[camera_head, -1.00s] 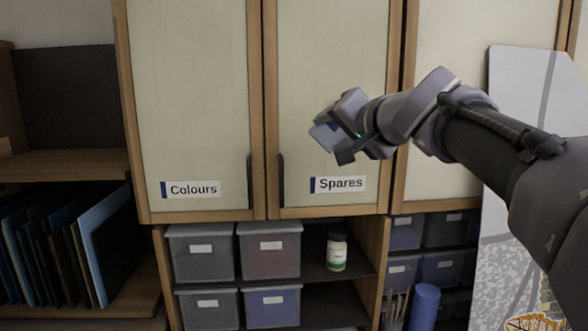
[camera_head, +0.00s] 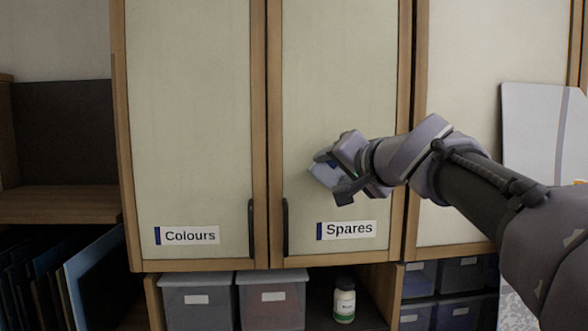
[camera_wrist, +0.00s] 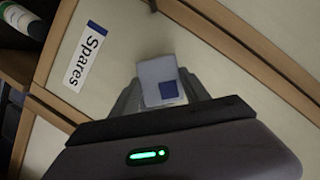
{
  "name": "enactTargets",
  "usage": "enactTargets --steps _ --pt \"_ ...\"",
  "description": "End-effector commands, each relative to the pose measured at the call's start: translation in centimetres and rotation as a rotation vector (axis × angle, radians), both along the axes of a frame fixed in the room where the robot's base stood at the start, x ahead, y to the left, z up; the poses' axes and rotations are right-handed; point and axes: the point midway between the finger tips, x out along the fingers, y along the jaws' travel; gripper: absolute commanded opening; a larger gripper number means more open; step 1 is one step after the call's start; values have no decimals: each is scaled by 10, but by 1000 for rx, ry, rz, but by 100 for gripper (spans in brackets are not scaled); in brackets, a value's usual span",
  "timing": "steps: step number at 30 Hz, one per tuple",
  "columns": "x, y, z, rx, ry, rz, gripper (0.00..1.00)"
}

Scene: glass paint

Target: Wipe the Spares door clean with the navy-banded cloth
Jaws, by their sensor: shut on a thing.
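The Spares door (camera_head: 335,90) is a pale panel in a wooden frame, with a blue-edged "Spares" label (camera_head: 346,230) low on it and a dark handle (camera_head: 285,227) at its lower left. My gripper (camera_head: 328,177) is in front of the door's lower part, above the label. It is shut on a pale cloth (camera_head: 326,174). In the wrist view the cloth (camera_wrist: 155,72) shows a navy patch (camera_wrist: 169,89) between the fingers and lies close against the door panel; I cannot tell whether it touches. The door surface looks faintly streaked.
The Colours door (camera_head: 188,110) is to the left, shut. Grey bins (camera_head: 198,301) and a white bottle (camera_head: 344,303) with a green-edged label stand on the shelf below. A pale panel (camera_head: 530,130) leans at the right. Dark shelving (camera_head: 62,135) is at the far left.

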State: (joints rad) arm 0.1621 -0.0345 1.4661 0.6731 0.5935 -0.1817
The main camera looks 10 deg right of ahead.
Motion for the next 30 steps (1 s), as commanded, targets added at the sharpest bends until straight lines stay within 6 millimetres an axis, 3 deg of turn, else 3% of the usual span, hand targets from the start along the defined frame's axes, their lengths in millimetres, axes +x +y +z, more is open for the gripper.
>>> enactTargets --steps 30 --pt "15 -4 -1 0 -1 -2 21"
